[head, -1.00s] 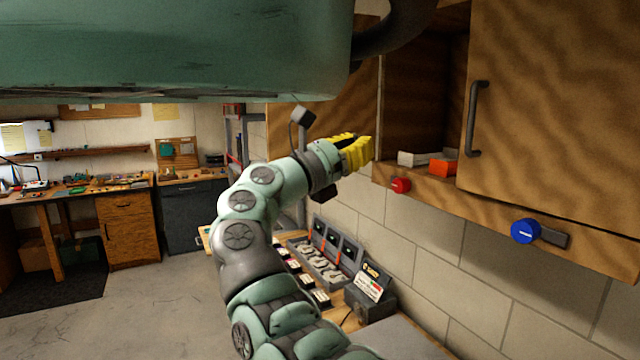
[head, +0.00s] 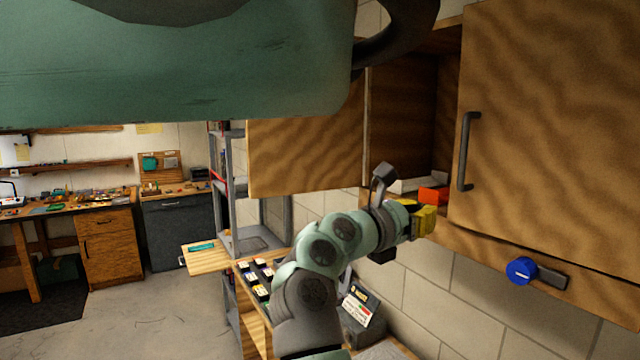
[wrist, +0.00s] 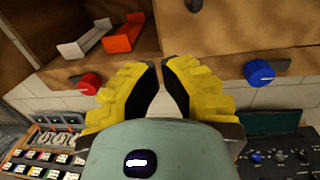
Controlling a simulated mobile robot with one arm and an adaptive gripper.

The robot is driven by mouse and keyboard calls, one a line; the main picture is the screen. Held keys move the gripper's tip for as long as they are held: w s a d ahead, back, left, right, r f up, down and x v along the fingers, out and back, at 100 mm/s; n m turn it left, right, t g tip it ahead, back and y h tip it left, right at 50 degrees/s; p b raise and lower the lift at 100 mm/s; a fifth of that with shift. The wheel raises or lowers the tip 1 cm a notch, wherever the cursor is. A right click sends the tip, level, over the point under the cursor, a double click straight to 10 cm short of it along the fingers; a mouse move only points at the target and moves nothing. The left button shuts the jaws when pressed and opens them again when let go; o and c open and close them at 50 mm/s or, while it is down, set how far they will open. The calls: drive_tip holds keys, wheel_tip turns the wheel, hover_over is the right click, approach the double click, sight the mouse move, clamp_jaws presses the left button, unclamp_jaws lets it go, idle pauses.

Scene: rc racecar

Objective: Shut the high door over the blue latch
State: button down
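The high wooden door (head: 550,120) with a dark bar handle (head: 468,150) hangs at the right of the head view, above the blue latch (head: 521,270). I cannot tell whether it is fully flush with the cabinet. The blue latch also shows right of my fingers in the wrist view (wrist: 259,72). My gripper (head: 430,219) is in front of the cabinet's lower rail, left of and below the door's handle. In the wrist view its yellow fingers (wrist: 162,66) stand slightly apart, with nothing seen between them.
The cabinet's left door (head: 305,150) stands open. A red latch (wrist: 90,82) sits left of my fingers. Orange (wrist: 124,32) and white (wrist: 86,38) trays lie inside the cabinet. A workbench with equipment lies below, with a shelf rack (head: 250,242) behind it.

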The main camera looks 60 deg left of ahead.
sight(453, 203)
drive_tip(key=w+p, duration=0.4)
drive_tip(key=w, duration=0.2)
drive_tip(key=shift+w, duration=0.4)
drive_tip(key=shift+w+f+m+h+b, duration=0.1)
drive_tip(key=shift+w+m+h+b, duration=0.75)
drive_tip(key=shift+w+h, duration=0.7)
drive_tip(key=shift+w+y, duration=0.25)
drive_tip(key=shift+w, duration=0.05)
drive_tip(key=shift+a, duration=0.1)
